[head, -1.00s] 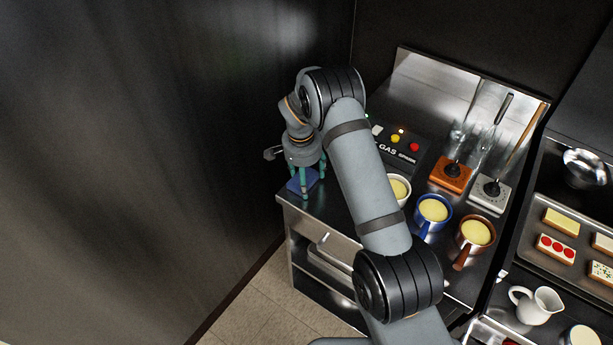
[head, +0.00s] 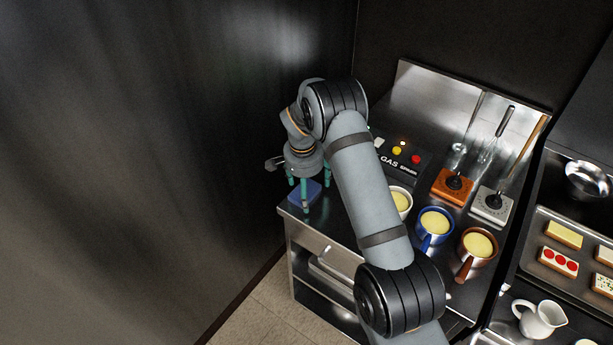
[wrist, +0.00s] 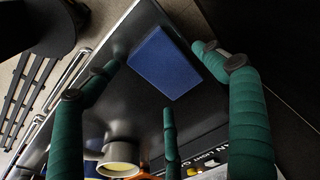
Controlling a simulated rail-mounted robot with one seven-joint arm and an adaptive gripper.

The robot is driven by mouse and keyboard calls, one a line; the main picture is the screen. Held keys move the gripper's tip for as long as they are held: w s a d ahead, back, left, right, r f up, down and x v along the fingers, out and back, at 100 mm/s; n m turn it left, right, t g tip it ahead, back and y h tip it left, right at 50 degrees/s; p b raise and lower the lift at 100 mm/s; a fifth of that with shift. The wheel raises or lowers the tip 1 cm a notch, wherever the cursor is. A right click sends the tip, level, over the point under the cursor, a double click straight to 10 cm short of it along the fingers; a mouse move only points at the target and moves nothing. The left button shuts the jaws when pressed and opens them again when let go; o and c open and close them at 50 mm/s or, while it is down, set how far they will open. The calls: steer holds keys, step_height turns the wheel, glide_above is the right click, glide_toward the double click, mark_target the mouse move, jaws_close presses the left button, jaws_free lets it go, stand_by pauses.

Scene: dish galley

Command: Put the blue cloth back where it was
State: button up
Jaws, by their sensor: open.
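The blue cloth (head: 311,192) is a flat, folded rectangle on the dark counter top (head: 338,222), near its left front corner. In the wrist view the cloth (wrist: 163,64) lies flat with its whole top showing. My gripper (head: 304,193) points down over the cloth with its green fingers spread. In the wrist view my open gripper (wrist: 160,76) has its fingers around the cloth, one at the left, one at the right and one below it. Nothing is visibly clamped. I cannot tell whether any fingertip touches the cloth or counter.
The gas control box (head: 396,160) is behind. A dark wall (head: 200,150) rises close on the left. The counter's front edge is near the cloth.

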step_height(320, 180, up, 12)
steer(key=s+b, duration=0.1)
steer(key=b, duration=0.2)
steer(key=shift+a+f, duration=0.25)
steer(key=shift+a, duration=0.15)
steer(key=shift+o, duration=0.6)
steer(key=shift+s, duration=0.1)
